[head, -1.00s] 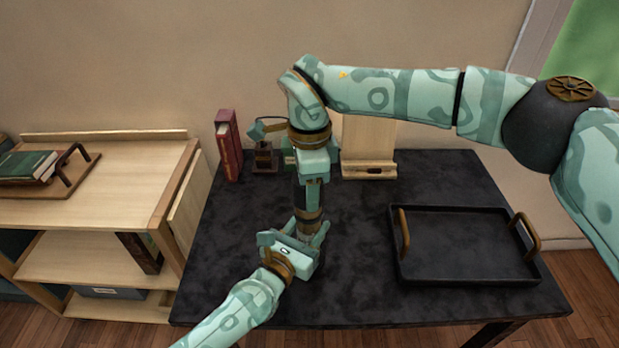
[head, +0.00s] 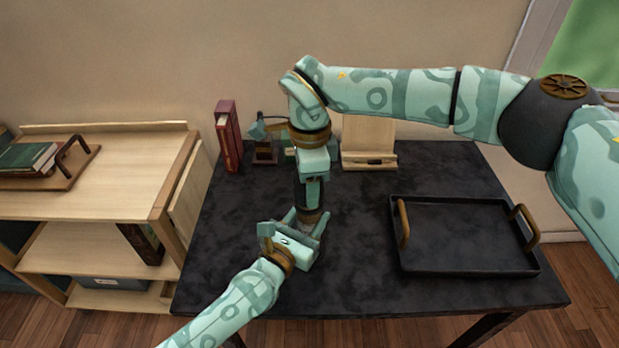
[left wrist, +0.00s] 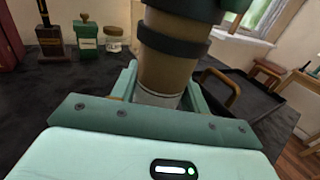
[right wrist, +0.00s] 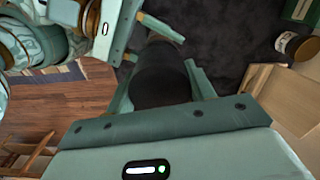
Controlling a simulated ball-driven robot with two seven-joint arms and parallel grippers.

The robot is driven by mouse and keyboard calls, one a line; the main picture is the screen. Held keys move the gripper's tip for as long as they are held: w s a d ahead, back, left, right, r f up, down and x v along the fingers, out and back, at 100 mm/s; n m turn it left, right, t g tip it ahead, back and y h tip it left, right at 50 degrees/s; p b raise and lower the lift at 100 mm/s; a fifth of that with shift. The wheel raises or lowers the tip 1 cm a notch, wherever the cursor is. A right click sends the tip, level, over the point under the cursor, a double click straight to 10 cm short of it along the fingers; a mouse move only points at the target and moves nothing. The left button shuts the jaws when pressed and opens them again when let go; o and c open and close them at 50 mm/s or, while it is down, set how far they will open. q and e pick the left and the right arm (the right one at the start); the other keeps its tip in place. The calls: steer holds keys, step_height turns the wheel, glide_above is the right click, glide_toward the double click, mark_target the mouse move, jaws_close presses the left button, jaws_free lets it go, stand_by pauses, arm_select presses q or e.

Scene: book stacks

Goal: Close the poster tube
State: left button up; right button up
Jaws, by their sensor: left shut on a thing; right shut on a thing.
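The poster tube (head: 313,217) stands roughly upright over the table, between my two grippers. In the left wrist view its brown body (left wrist: 165,70) shows a pale lower end and dark bands above. My left gripper (head: 308,224) is shut around the lower body from the front. My right gripper (head: 312,182) comes from above and is shut on the dark upper part, likely the cap. In the right wrist view this dark cylinder (right wrist: 161,75) runs between the fingers. The joint between cap and tube is mostly hidden; I cannot tell whether the cap is seated.
A black tray (head: 465,235) with brown handles stands right on the dark table (head: 350,290). A wooden shelf (head: 100,190) is left. The table's front is clear.

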steer(key=shift+f, duration=0.6)
stand_by(0.4)
steer(key=o, duration=1)
steer(key=shift+o, duration=0.2)
step_height(320, 180, up, 12)
arm_select(q)
steer(key=o, duration=1.5)
